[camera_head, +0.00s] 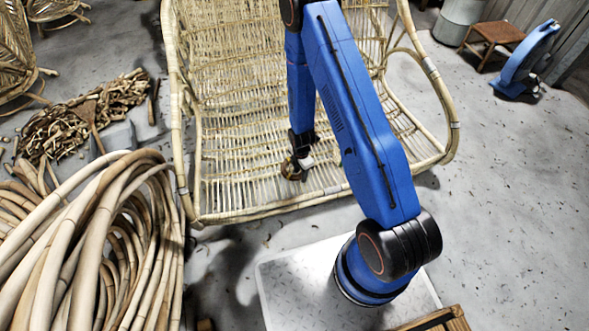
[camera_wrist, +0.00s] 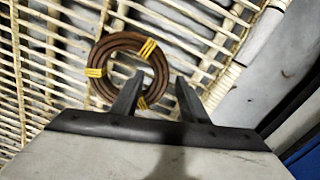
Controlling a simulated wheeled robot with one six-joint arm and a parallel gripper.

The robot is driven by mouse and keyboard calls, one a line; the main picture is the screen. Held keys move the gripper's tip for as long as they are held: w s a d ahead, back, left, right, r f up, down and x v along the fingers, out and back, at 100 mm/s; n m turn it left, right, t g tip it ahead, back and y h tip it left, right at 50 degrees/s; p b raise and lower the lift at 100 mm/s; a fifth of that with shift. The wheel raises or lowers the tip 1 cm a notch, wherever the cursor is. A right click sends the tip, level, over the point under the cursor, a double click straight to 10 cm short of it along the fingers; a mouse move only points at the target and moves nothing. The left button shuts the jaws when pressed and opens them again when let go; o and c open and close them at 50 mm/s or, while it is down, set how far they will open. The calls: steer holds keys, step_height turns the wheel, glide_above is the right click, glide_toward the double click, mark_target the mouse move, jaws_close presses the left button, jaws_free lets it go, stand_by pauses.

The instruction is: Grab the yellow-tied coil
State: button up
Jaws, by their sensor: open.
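The yellow-tied coil (camera_wrist: 103,54) is a small brown ring with several yellow ties, lying flat on the woven rattan seat in the wrist view. My gripper (camera_wrist: 158,82) is open, its two dark fingers reaching over the coil's near right part. The right fingertip is beside the ring's outer edge and the left one overlaps its near part in the picture. I cannot tell whether either finger touches it. In the head view my gripper (camera_head: 296,168) is low over the rattan seat (camera_head: 235,185), and a bit of the coil (camera_head: 288,172) shows beside it, mostly hidden.
A large bundle of rattan poles (camera_head: 95,235) fills the lower left. Wood scraps (camera_head: 80,115) lie behind it. A wooden stool (camera_head: 492,38) and a blue fan-like device (camera_head: 525,60) stand at the back right.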

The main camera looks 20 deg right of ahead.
steer(key=shift+c, duration=0.2)
jaws_close()
steer(key=shift+r, duration=0.1)
